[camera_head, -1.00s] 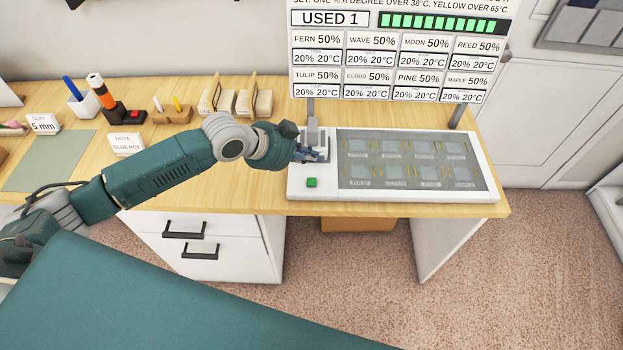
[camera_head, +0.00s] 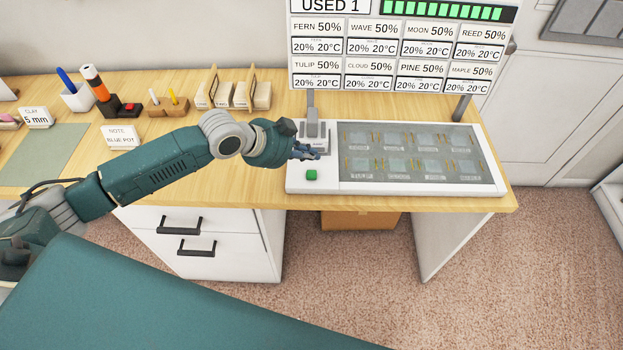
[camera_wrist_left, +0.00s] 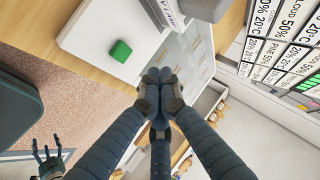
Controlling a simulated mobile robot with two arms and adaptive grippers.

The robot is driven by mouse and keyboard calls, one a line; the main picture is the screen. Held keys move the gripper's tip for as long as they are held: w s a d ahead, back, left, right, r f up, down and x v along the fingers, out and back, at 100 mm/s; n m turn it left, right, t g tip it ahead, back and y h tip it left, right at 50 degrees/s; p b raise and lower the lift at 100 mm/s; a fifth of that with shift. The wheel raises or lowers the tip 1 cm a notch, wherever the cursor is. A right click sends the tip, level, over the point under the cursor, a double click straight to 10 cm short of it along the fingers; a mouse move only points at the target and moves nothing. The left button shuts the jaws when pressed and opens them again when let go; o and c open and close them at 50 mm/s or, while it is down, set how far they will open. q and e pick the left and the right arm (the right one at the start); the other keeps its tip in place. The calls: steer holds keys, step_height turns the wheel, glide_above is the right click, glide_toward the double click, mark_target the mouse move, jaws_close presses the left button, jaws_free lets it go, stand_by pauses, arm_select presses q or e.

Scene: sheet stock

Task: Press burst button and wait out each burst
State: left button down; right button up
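The green burst button (camera_head: 311,175) sits on the front left of the white device (camera_head: 410,190) on the desk. It also shows in the left wrist view (camera_wrist_left: 120,51), uncovered. My left gripper (camera_head: 306,152) hangs just behind the button, near the grey block (camera_head: 316,134). Its fingers are together and empty in the left wrist view (camera_wrist_left: 160,82), apart from the button. My right gripper (camera_wrist_left: 47,158) shows at the lower left of that view with fingers spread. The sign (camera_head: 402,56) reads 50%, 20% and 20°C for each name; its top reads "USED 1" beside a green bar.
The device's glass-topped panel (camera_head: 410,153) holds several pale squares. A pen cup (camera_head: 77,97), a black box with a red button (camera_head: 129,107) and wooden holders (camera_head: 233,94) stand left along the desk.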

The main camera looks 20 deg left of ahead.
mark_target(310, 176)
arm_select(q)
step_height(310, 176, down, 3)
steer(key=shift+f+b, duration=0.1)
steer(key=shift+b, duration=0.7)
steer(key=shift+f+b, duration=0.3)
steer(key=shift+f, duration=0.4)
arm_select(e)
steer(key=shift+f, duration=1.7)
arm_select(q)
steer(key=shift+f, duration=0.1)
steer(key=shift+f, duration=0.3)
steer(key=shift+f+b, duration=0.3)
steer(key=shift+f, duration=0.25)
arm_select(e)
steer(key=shift+f, duration=0.3)
arm_select(q)
steer(key=shift+r, duration=0.1)
arm_select(e)
steer(key=shift+r, duration=0.15)
arm_select(q)
steer(key=shift+r+p, duration=0.85)
steer(key=shift+p, duration=0.05)
arm_select(e)
steer(key=shift+r, duration=0.8)
